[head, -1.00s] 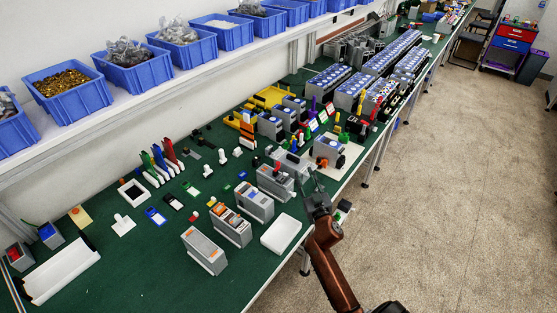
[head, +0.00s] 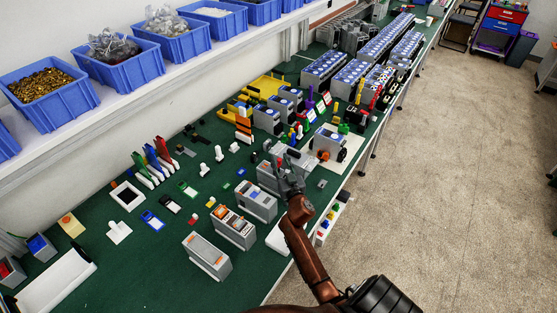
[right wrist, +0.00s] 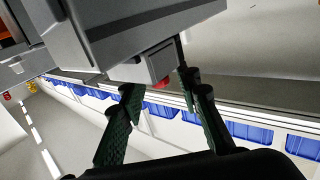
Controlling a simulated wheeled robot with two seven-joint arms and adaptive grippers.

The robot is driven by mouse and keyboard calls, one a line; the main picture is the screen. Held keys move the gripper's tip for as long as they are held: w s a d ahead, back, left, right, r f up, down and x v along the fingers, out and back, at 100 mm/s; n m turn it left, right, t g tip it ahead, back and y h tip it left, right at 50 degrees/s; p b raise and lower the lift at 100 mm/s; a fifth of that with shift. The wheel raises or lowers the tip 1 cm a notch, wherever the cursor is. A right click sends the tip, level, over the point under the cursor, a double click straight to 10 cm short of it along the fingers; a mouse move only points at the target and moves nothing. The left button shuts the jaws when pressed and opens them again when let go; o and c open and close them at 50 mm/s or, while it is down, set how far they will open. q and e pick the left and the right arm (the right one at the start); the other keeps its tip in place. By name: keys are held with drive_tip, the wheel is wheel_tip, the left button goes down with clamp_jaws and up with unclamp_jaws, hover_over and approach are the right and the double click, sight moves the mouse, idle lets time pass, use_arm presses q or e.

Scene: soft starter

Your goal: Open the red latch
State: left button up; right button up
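My right gripper (head: 287,172) reaches over the front edge of the green table to a grey soft-starter unit (head: 268,178) and partly covers it. A grey housing (right wrist: 150,35) fills the top of that view. A small grey block (right wrist: 159,62) sticks out from it, with a red piece (right wrist: 162,83), likely the latch, at its lower edge. The fingertips are on either side of this red piece; I cannot tell whether they touch it. My left gripper is not in view.
More grey units (head: 207,254) stand along the front of the green table (head: 150,270). A white tray (head: 277,240) lies partly behind my right arm. Blue bins (head: 125,66) line the shelf above.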

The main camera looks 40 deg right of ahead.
drive_tip(key=shift+w+d+r, duration=0.1)
drive_tip(key=shift+w+d, duration=0.1)
drive_tip(key=shift+w, duration=0.15)
drive_tip(key=shift+w, duration=0.1)
drive_tip(key=shift+c, duration=0.2)
clamp_jaws()
